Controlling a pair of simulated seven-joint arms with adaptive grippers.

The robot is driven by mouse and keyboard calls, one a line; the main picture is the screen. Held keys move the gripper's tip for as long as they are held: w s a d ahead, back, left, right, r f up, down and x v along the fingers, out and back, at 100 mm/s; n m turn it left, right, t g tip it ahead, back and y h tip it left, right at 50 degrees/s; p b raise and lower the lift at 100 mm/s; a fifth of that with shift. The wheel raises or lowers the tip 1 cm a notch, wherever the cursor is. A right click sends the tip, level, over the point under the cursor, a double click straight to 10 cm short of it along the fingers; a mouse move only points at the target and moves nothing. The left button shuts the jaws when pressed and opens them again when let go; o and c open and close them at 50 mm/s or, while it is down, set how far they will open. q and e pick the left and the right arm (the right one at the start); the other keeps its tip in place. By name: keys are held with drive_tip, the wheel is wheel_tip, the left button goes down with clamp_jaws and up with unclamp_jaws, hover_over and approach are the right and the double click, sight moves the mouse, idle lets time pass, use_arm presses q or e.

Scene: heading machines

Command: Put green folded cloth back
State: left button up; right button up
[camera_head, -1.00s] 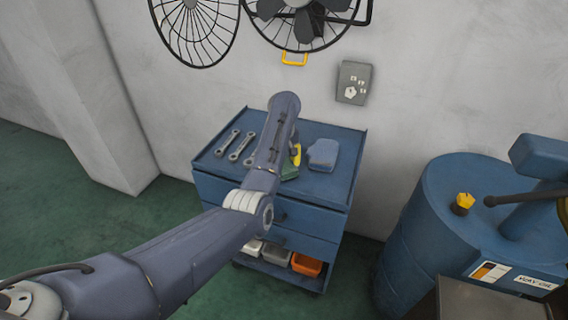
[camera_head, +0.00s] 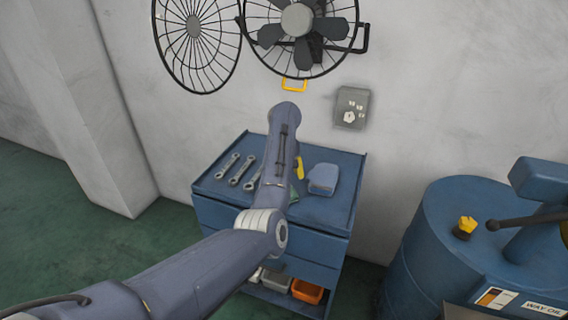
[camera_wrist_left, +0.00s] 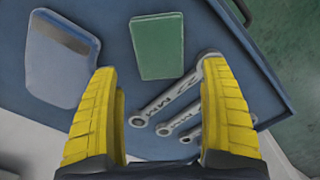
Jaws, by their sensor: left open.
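The green folded cloth (camera_wrist_left: 158,47) lies flat on the top of the blue tool cart (camera_wrist_left: 35,105), a plain green rectangle in the left wrist view. In the head view only a green sliver (camera_head: 294,196) shows beside my arm. My left gripper (camera_wrist_left: 160,72) is open, its two yellow fingers spread wide with nothing between them. The cloth lies ahead of the fingertips, roughly centred between them in the picture. In the head view one yellow finger (camera_head: 299,168) shows past my forearm. My right gripper is in neither view.
A blue-grey folded cloth (camera_wrist_left: 60,58) lies beside the green one. Several wrenches (camera_wrist_left: 168,103) lie on its other side. An orange bin (camera_head: 307,291) sits on the cart's lower shelf. A blue oil drum (camera_head: 420,230) stands at the right. A wall fan (camera_head: 297,22) hangs above.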

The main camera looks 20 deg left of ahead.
use_arm(q)
wheel_tip(320, 180, up, 7)
drive_tip(key=shift+r, duration=0.2)
idle(0.3)
